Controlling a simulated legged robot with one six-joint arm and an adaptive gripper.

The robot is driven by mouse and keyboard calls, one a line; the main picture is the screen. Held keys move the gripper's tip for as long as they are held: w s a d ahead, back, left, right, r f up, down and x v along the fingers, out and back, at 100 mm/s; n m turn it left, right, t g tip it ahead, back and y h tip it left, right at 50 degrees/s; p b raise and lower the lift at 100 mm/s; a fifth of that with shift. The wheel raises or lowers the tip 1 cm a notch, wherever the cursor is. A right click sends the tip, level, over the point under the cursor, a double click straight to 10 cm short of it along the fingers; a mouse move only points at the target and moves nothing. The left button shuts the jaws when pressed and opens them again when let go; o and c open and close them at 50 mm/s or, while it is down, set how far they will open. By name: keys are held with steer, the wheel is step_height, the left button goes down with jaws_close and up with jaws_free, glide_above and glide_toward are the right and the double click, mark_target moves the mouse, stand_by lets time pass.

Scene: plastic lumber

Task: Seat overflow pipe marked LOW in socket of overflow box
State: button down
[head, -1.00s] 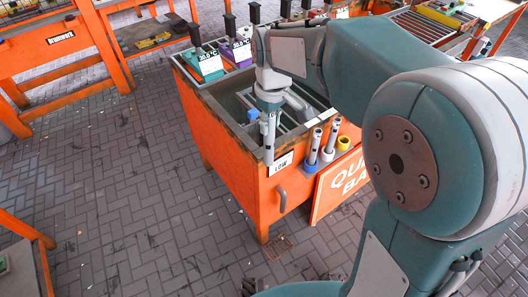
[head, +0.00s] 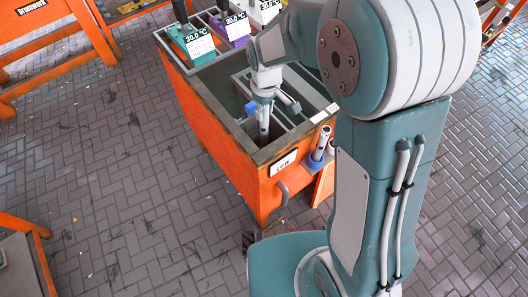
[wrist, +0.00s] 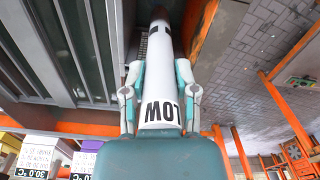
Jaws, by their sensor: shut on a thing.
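The overflow pipe (wrist: 158,70) is white with black bands and bold LOW lettering, upside down in the wrist view. My gripper (wrist: 160,95) is shut on it, one finger on each side. In the head view my gripper (head: 263,97) points down into the orange tank, and the pipe (head: 263,121) hangs roughly upright below it. The pipe's lower end is over the dark inside of the tank, near the front corner. I cannot tell whether it touches anything. The overflow box and its socket cannot be made out clearly.
The orange tank (head: 228,133) has a raised rim and a LOW label (head: 284,163) at its front corner. Another pipe (head: 321,143) stands in a holder outside the front. Coloured units with 30.0 °C displays (head: 199,44) line the back rim.

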mark_target(264, 134)
step_height(264, 134, down, 11)
steer(key=shift+f, duration=0.1)
stand_by(0.4)
steer(key=shift+c, duration=2)
jaws_free()
step_height(264, 134, up, 12)
steer(key=shift+d+r, duration=0.1)
steer(key=shift+r, duration=0.05)
